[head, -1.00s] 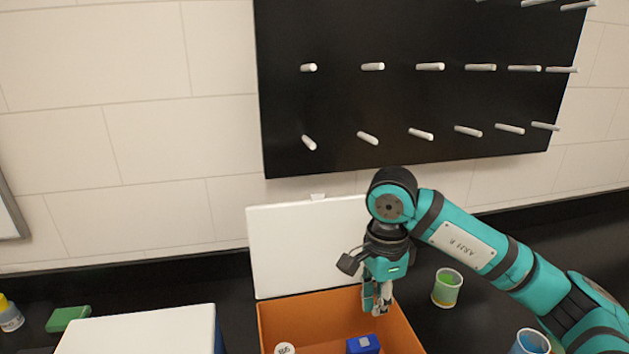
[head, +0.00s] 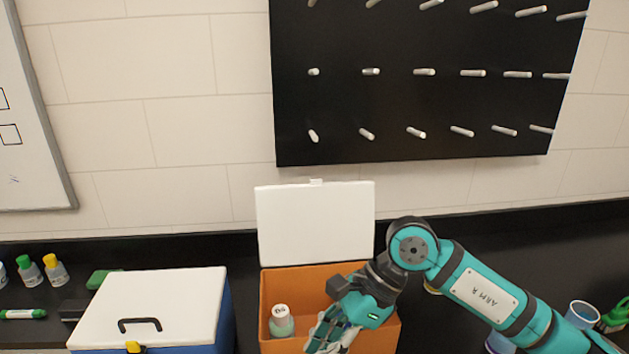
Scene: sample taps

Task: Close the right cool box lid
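The right cool box (head: 277,290) is orange inside, and its white lid (head: 315,222) stands open and upright at the back. A bottle (head: 281,322) with a pale cap and green contents stands inside at the left. My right gripper (head: 332,338) is over the front of the open box, pointing down and to the left. It lies low at the picture's bottom edge, and its fingertips are not clear enough to tell open from shut. It is apart from the lid. My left gripper is not in view.
A closed blue cool box (head: 226,318) with a white lid (head: 155,300) stands to the left. Small bottles (head: 54,270) and a green block (head: 103,278) are further left. A cup (head: 582,314) stands at the right. A black peg board (head: 420,105) hangs on the wall.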

